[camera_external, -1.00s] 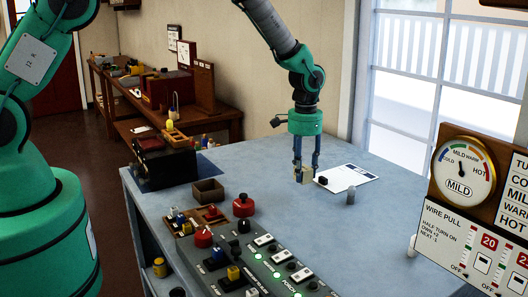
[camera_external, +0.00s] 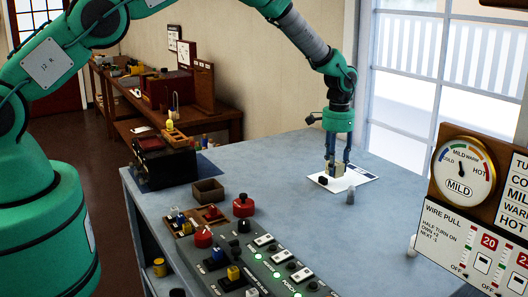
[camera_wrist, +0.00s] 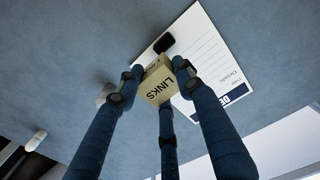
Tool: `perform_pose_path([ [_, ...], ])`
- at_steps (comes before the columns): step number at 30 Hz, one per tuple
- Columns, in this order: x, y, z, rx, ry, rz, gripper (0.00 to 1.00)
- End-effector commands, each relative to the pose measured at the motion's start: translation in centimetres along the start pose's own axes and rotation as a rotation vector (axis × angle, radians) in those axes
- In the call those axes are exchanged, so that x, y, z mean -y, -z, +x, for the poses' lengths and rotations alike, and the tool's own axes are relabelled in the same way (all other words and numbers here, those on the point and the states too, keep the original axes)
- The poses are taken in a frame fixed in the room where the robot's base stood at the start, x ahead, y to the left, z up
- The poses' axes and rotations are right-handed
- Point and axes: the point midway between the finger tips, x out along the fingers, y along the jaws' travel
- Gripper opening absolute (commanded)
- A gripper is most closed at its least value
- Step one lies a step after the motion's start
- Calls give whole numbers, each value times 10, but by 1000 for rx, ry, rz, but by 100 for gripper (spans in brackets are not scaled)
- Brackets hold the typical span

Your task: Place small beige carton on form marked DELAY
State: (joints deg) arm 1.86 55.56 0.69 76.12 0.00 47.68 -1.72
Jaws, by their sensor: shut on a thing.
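The small beige carton (camera_external: 336,171) is held between the fingers of my gripper (camera_external: 337,164) at the white form in the external view. In the wrist view the carton (camera_wrist: 157,86) shows the word LINKS, with my gripper's fingers (camera_wrist: 154,82) around it. The form (camera_wrist: 212,62) has ruled lines and a dark blue label starting with "DE"; the rest is hidden behind a finger. The form (camera_external: 363,178) lies flat on the table. The carton overlaps the form's edge in the wrist view. I cannot tell whether it touches the form.
A small black object (camera_external: 323,180) sits at the form's left corner, close to the carton. A grey cylinder (camera_external: 350,196) stands just in front of the form. A control panel (camera_external: 255,270) with switches and a brown open box (camera_external: 208,191) are nearer left. The table middle is clear.

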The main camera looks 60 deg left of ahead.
Motion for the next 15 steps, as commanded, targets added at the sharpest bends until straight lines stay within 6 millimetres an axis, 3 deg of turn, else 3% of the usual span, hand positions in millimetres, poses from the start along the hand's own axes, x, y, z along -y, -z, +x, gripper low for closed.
perform_pose_path([
  [6,0,12,1,-1,0,0,10],
  [15,0,13,1,-1,0,0,10],
])
